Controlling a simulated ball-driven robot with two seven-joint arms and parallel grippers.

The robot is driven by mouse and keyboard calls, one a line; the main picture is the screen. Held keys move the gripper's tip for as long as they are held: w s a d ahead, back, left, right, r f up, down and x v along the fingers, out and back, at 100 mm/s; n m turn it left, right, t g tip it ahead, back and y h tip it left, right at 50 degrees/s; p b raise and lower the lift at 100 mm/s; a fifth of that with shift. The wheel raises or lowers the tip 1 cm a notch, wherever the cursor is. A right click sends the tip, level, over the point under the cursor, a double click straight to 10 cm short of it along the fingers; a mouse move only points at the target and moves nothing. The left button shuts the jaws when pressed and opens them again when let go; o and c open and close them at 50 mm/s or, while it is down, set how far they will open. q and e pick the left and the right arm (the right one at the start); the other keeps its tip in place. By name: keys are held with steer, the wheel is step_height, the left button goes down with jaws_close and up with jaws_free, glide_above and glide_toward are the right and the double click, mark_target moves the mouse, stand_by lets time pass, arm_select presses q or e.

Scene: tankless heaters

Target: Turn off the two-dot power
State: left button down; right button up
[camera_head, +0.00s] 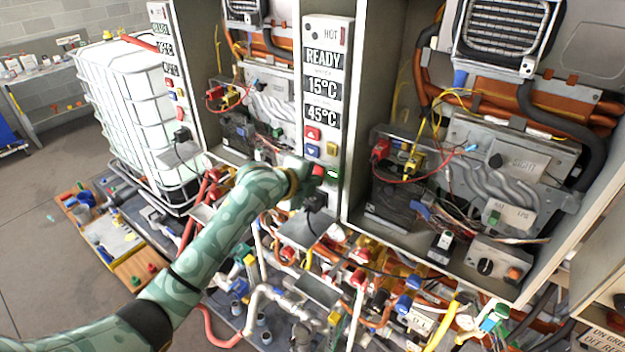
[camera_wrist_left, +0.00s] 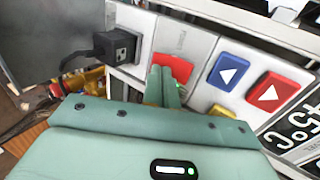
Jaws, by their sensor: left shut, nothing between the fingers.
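The middle heater's front panel (camera_head: 325,60) reads READY, 15°C and 45°C, with dark dots near its top that are too small to count surely. Its red power switch (camera_head: 318,170) is low on the panel, partly hidden by my left gripper (camera_head: 303,183). In the left wrist view, the red switch (camera_wrist_left: 174,67) lies right at the tips of my left gripper (camera_wrist_left: 163,72). The fingers are shut and empty, and they cover part of the switch. I cannot tell whether they touch it. A small green light shows beside the fingertips. My right gripper is out of view.
A black plug (camera_wrist_left: 115,47) with a cable sits beside the switch. Blue (camera_wrist_left: 229,71) and red (camera_wrist_left: 270,92) arrow buttons are to its right. Another heater panel (camera_head: 165,60) stands left. Pipes and valves crowd below. A white caged tank (camera_head: 120,90) stands behind.

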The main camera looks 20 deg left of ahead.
arm_select(q)
steer(key=shift+f+b, duration=0.15)
steer(key=shift+b, duration=0.15)
steer(key=t+b, duration=0.1)
steer(key=b, duration=0.1)
steer(key=t+h+b, duration=0.1)
steer(key=b, duration=0.2)
steer(key=shift+w+f+t, duration=0.1)
steer(key=shift+f+t, duration=0.2)
steer(key=shift+t, duration=0.1)
steer(key=shift+r, duration=0.2)
